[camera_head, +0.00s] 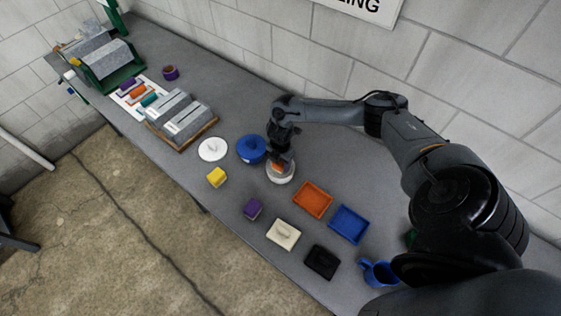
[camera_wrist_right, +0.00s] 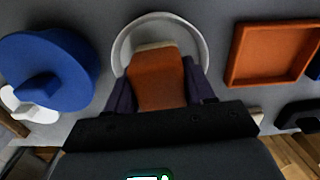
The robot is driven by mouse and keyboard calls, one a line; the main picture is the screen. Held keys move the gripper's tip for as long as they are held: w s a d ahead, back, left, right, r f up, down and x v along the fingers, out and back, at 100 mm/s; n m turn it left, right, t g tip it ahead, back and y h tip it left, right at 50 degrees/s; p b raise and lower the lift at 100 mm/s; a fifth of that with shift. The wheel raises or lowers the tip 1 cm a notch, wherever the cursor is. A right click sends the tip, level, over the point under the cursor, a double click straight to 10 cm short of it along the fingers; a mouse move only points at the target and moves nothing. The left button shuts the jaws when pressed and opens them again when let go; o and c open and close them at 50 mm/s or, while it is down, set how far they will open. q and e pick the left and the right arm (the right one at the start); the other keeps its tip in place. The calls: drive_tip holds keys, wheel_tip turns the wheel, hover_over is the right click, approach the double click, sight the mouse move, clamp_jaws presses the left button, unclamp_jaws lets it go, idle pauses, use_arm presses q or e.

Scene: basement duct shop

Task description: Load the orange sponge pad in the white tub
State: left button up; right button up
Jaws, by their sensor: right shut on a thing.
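The white tub (camera_head: 281,178) is round and open and stands on the grey bench, below my right gripper (camera_head: 280,158) in the head view. My right gripper is shut on the orange sponge pad (camera_wrist_right: 158,80), with one dark finger on each side of it. The pad's far end shows a pale layer and overlaps the opening of the white tub (camera_wrist_right: 205,48) in the right wrist view. I cannot tell whether the pad touches the tub's floor. A round white lid with a knob (camera_head: 213,149) lies to the left. My left gripper is not in view.
A blue round lidded piece (camera_head: 251,149) stands close left of the tub. An orange tray (camera_head: 312,200) and a blue tray (camera_head: 349,224) lie to the right. A yellow block (camera_head: 216,177) and a purple block (camera_head: 252,209) lie nearer the front edge. A blue mug (camera_head: 378,273) stands farther right.

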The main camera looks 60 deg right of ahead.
idle(0.3)
drive_tip(key=shift+f+b, duration=0.3)
drive_tip(key=shift+f, duration=0.1)
idle(0.6)
drive_tip(key=shift+f, duration=0.1)
idle(0.4)
drive_tip(key=shift+f, duration=0.1)
idle(0.7)
wheel_tip(320, 180, up, 4)
drive_tip(key=p, duration=0.3)
drive_tip(key=shift+f, duration=0.25)
wheel_tip(320, 180, up, 4)
drive_tip(key=p, duration=0.4)
drive_tip(key=shift+f, duration=0.15)
